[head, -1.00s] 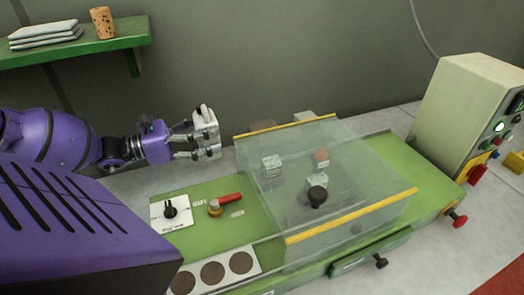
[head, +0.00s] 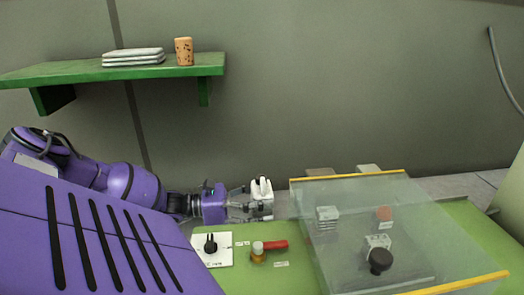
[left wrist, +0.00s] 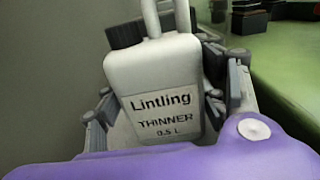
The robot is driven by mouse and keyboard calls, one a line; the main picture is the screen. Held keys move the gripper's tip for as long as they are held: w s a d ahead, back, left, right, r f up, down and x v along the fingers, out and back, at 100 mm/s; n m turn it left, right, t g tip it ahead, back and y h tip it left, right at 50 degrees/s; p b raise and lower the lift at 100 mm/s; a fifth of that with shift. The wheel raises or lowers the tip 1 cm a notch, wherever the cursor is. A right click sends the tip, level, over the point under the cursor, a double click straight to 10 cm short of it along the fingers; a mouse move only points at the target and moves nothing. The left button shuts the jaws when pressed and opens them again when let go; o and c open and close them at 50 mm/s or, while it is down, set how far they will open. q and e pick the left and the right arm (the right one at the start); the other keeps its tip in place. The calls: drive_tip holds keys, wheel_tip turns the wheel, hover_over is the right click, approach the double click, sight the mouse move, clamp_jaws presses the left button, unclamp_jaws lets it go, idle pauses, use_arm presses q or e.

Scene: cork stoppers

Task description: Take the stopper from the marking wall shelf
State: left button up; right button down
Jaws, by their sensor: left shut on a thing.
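A speckled cork stopper (head: 184,51) stands upright on the green wall shelf (head: 85,73), near its right end, in the head view. My left gripper (head: 262,204) is below and to the right of the shelf, well apart from the stopper. It is shut on a white thinner bottle (left wrist: 155,90) with a handle and a dark cap, labelled "Lintling THINNER 0.5 L" in the left wrist view. The bottle shows small and white in the head view (head: 262,190). My right gripper is in neither view.
Folded grey-white cloths (head: 133,57) lie just left of the stopper. The wall between shelf and bench is bare.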

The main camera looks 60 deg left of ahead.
use_arm(q)
drive_tip(key=shift+r, duration=0.1)
drive_tip(key=o, duration=1.7)
drive_tip(key=shift+f, duration=0.2)
